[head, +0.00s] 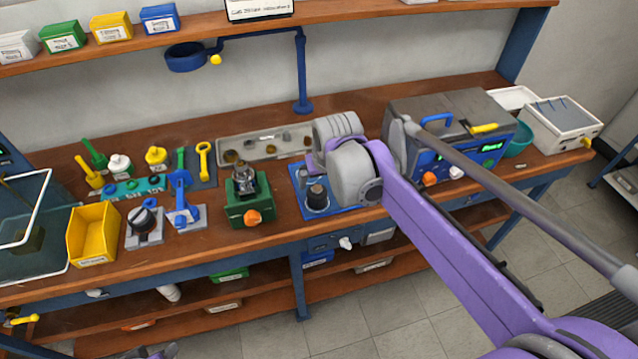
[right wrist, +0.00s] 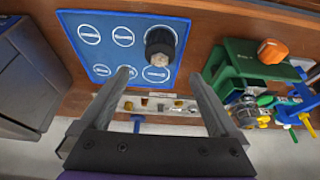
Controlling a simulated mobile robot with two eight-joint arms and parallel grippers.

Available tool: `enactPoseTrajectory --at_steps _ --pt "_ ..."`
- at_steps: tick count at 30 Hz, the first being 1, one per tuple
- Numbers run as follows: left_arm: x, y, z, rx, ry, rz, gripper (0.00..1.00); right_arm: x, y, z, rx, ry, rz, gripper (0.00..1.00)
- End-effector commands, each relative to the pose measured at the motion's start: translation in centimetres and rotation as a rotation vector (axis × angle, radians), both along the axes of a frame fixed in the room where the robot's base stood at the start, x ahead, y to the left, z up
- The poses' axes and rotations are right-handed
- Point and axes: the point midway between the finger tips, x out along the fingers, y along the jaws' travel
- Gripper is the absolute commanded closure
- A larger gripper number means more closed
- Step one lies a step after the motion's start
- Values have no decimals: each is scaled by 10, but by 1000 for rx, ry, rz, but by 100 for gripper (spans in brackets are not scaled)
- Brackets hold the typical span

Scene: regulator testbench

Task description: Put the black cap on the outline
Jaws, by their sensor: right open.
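A dark, ribbed black cap (head: 317,196) stands upright on a blue mat (head: 345,214) near the bench's front edge. In the right wrist view the mat (right wrist: 75,22) has several white labelled round outlines, and the cap (right wrist: 160,44) stands at the place in its upper right corner. An outline (right wrist: 155,74) shows clear beside the cap. My right gripper (right wrist: 160,76) is open and empty, its fingertips apart from the cap. In the head view its fingers are mostly hidden by my grey wrist. My left gripper does not clearly show.
A green fixture (head: 248,207) with an orange knob stands left of the mat. A grey tray (head: 228,146) of small parts lies behind. A grey test box (head: 398,108) stands to the right. A black-domed part on a grey block (head: 144,240) stands farther left.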

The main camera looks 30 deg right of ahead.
Motion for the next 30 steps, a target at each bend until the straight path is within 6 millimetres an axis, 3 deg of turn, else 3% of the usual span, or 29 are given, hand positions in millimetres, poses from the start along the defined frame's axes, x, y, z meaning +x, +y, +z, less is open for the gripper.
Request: enactPoseTrajectory --at_steps 3,8,15,21,24,30 --pt "1 0 2 0 -1 0 50 -5 1 13 0 0 0 3" --pt "1 0 2 0 -2 0 50 -21 12 15 -2 -7 18 3" --pt "1 0 2 0 -2 0 50 -102 64 -26 -8 -52 138 3" --pt "1 0 2 0 -2 0 50 -156 89 -65 -10 -84 217 3" --pt "1 0 2 0 -2 0 50 -166 93 -74 -11 -91 233 3" --pt "1 0 2 0 -2 0 50 -168 94 -76 -12 -93 237 3"
